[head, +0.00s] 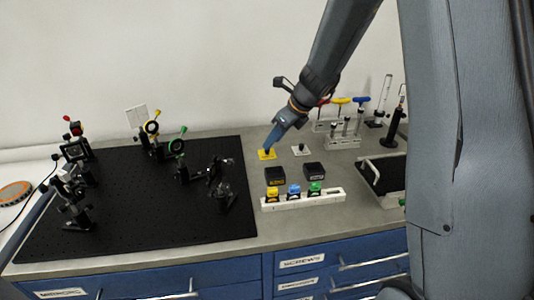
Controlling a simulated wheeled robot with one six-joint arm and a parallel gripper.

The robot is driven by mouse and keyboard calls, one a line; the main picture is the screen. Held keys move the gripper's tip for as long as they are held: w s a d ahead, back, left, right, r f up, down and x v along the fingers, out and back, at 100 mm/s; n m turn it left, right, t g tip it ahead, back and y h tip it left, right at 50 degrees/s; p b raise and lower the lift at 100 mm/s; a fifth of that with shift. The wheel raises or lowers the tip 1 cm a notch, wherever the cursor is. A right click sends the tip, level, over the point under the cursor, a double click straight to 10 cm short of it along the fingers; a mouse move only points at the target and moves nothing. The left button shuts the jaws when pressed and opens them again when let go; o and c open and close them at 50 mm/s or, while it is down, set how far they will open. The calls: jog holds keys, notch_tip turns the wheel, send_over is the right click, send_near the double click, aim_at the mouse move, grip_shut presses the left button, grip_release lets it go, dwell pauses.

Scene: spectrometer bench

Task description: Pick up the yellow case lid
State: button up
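The yellow case lid (266,156) is a small flat yellow square on the grey bench, just right of the black breadboard. My gripper (269,148) points down at it from above, with its blue-grey fingertips right over the lid. The fingertips hide the lid's middle. I cannot tell whether they touch the lid or whether they are open or shut. A similar white lid (301,151) with a small knob lies to the right.
Two black cases (275,174) (314,170) stand in front of the lids. A white rack (282,202) with yellow, blue and green pieces is nearer the edge. The black breadboard (130,225) holds several optical mounts. A tool rack (343,142) and black tray (385,174) are right.

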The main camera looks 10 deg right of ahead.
aim_at(270, 155)
jog(key=shift+p+x, duration=0.5)
jog(key=shift+x, duration=1.55)
grip_shut()
